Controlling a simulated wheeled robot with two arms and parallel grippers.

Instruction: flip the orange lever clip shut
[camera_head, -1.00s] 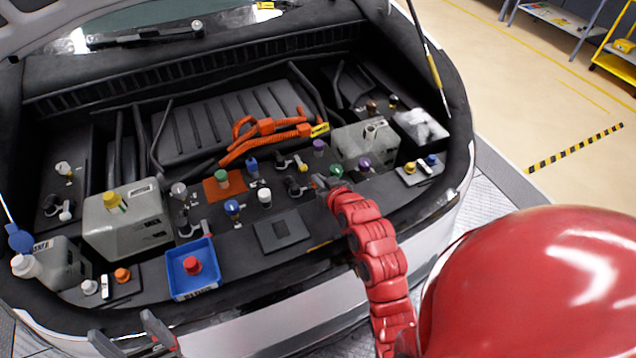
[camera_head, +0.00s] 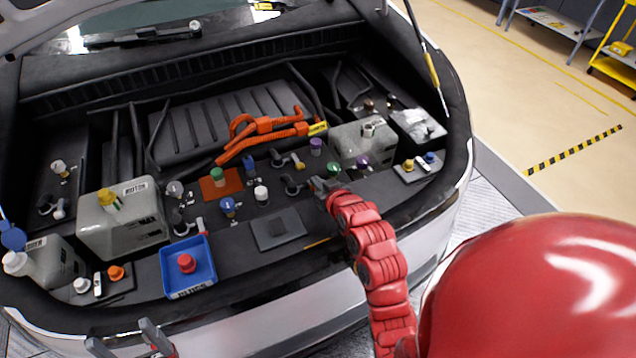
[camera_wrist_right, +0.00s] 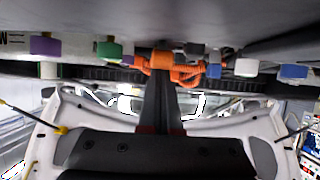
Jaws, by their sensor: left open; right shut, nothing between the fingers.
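Orange cables with orange connector blocks (camera_head: 264,125) lie at the back middle of the engine bay. A small yellow-orange lever (camera_head: 298,163) stands on a dark hose coupling in front of them; I cannot tell whether it is the lever clip or how far it is turned. My right gripper (camera_head: 321,185) is shut and empty, low over the deck beside that coupling, left of a green cap (camera_head: 333,168). In the right wrist view its dark fingers (camera_wrist_right: 162,85) point at an orange block (camera_wrist_right: 160,62); contact cannot be told. My left gripper (camera_head: 126,342) is open and empty at the front edge.
A blue tray (camera_head: 206,258) with a red cap (camera_head: 186,263) sits at the front left. Grey-white reservoirs (camera_head: 122,226) stand left and right (camera_head: 350,150). Several capped fittings crowd the deck around my right gripper. A dark flat pad (camera_head: 262,238) lies at the front.

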